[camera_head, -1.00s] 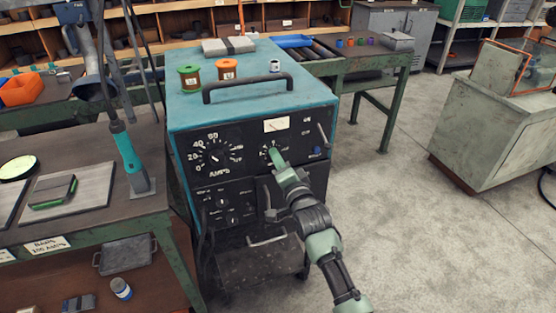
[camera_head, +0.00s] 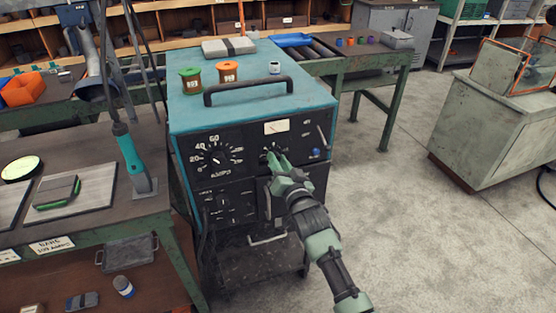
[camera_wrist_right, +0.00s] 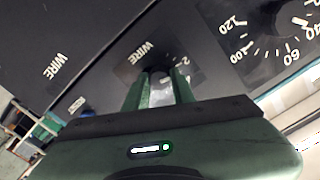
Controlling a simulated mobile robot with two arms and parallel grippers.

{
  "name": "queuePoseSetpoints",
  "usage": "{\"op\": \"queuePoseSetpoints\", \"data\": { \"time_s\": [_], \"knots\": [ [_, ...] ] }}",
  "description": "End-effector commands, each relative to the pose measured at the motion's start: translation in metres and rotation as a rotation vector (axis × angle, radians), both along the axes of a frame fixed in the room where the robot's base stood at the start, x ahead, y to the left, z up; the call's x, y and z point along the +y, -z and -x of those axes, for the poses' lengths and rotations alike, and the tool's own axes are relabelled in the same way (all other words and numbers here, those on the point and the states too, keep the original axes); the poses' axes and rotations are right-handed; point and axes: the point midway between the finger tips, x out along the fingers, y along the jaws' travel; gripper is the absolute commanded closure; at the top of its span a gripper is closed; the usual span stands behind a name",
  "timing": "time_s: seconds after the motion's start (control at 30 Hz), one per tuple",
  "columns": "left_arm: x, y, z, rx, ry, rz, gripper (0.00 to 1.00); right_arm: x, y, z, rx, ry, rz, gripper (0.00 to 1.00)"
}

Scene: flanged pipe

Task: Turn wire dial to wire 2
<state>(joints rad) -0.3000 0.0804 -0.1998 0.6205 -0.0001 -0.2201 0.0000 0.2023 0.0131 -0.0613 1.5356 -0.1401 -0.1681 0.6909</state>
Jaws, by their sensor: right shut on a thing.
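The wire dial (camera_head: 273,154) is a small dark knob with white marks on the black front panel of the teal welder (camera_head: 256,113). In the right wrist view, the knob (camera_wrist_right: 160,76) is between the two green fingers, beside the word WIRE, and partly hidden by them. My right gripper (camera_head: 275,160) is at the panel with its fingers closed around the knob; it also shows in the right wrist view (camera_wrist_right: 160,90). The dial's pointer is hidden, so I cannot read its setting. My left gripper is not in view.
The larger amps dial (camera_head: 217,155) is left of the wire dial. A small lever (camera_head: 321,137) and a blue knob (camera_head: 316,153) are on the panel's right. Green and orange spools (camera_head: 228,71) stand on top.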

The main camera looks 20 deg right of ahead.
Motion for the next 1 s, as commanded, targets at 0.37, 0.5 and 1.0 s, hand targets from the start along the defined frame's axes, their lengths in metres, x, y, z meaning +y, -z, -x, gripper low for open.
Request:
{"op": "queuePoseSetpoints", "data": {
  "time_s": [0.37, 0.5, 1.0],
  "knots": [
    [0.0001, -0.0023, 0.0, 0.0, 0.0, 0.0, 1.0, -0.0003, 0.0002, 0.0001, -0.002, 0.0, 0.091, 1.0],
    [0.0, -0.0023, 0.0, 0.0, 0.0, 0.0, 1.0, -0.0002, 0.0002, 0.0, -0.003, 0.001, 0.094, 1.0],
    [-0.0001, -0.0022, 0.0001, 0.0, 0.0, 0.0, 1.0, -0.0001, 0.0002, 0.0, -0.003, 0.0, 0.091, 0.54]
  ]
}}
